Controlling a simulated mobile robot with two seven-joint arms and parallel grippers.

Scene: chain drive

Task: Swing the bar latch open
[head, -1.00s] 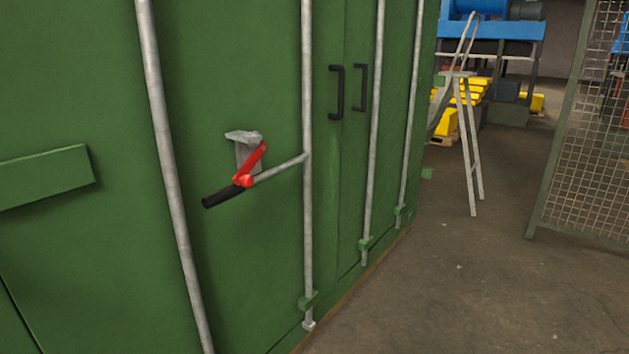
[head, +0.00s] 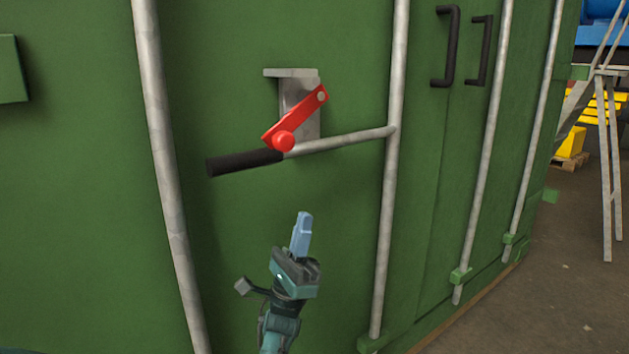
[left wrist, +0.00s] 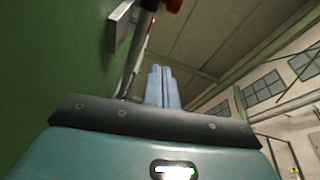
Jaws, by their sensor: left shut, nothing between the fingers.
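The bar latch handle is a grey rod with a black grip (head: 245,162), joined to a vertical grey bar (head: 389,180) on a green container door. A red catch (head: 298,116) with a round red knob lies across the handle, in front of a grey bracket (head: 292,73). My left gripper (head: 304,217) is shut and empty, below the handle and apart from it. In the left wrist view its closed fingers (left wrist: 163,86) point up, and part of the bracket and a red piece show at the top. My right gripper is not in view.
Another vertical bar (head: 165,150) stands to the left. Two black door handles (head: 447,45) and more bars are at the right. A stepladder (head: 605,150) stands beyond the container on open floor. A green ledge (head: 12,70) sticks out at far left.

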